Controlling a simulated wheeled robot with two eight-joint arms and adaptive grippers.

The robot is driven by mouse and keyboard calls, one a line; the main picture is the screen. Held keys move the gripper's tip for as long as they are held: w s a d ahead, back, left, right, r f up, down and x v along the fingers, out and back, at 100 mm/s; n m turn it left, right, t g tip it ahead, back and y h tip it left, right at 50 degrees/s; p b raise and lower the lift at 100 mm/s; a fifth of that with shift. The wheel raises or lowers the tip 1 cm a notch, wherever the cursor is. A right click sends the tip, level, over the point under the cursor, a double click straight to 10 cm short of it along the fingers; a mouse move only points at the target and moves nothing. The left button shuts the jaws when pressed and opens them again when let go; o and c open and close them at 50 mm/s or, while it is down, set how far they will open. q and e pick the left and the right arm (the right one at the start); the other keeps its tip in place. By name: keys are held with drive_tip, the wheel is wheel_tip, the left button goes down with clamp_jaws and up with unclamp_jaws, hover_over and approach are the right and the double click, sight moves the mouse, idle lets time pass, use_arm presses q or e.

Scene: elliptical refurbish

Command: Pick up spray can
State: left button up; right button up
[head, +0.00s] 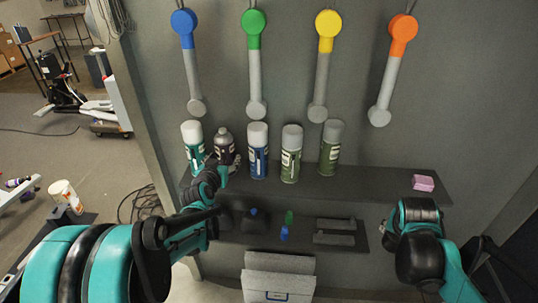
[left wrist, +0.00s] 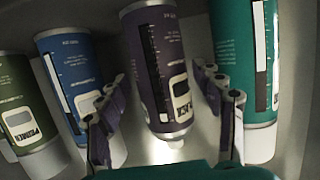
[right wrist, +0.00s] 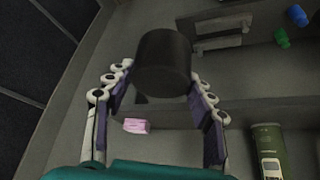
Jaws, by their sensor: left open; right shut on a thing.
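Several spray cans stand in a row on the dark shelf (head: 380,184): teal (head: 194,150), purple with a grey top (head: 225,149), blue (head: 258,153), green (head: 291,155) and dark green (head: 331,150). My left gripper (head: 224,172) is open at the purple can. In the left wrist view, which shows the cans upside down, the purple can (left wrist: 156,60) is between the spread fingers; contact is unclear. The teal can (left wrist: 243,70) and blue can (left wrist: 72,80) flank it. My right gripper (right wrist: 160,105) is shut on a black cylinder (right wrist: 163,62), not clearly visible in the head view.
A pink block (head: 423,183) lies at the shelf's right end. A lower shelf (head: 262,241) holds small blue and green items and grey pieces. Four coloured-end grey tools hang above the cans. Shelf space is free between the dark green can and the pink block.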

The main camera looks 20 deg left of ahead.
sight(222, 140)
use_arm(q)
drive_tip(key=x, duration=0.3)
drive_tip(key=shift+w+a+f+b, duration=0.1)
drive_tip(key=shift+b, duration=0.2)
use_arm(e)
drive_tip(key=shift+f, duration=0.45)
use_arm(q)
drive_tip(key=c, duration=1.1)
use_arm(e)
drive_tip(key=shift+r, duration=0.1)
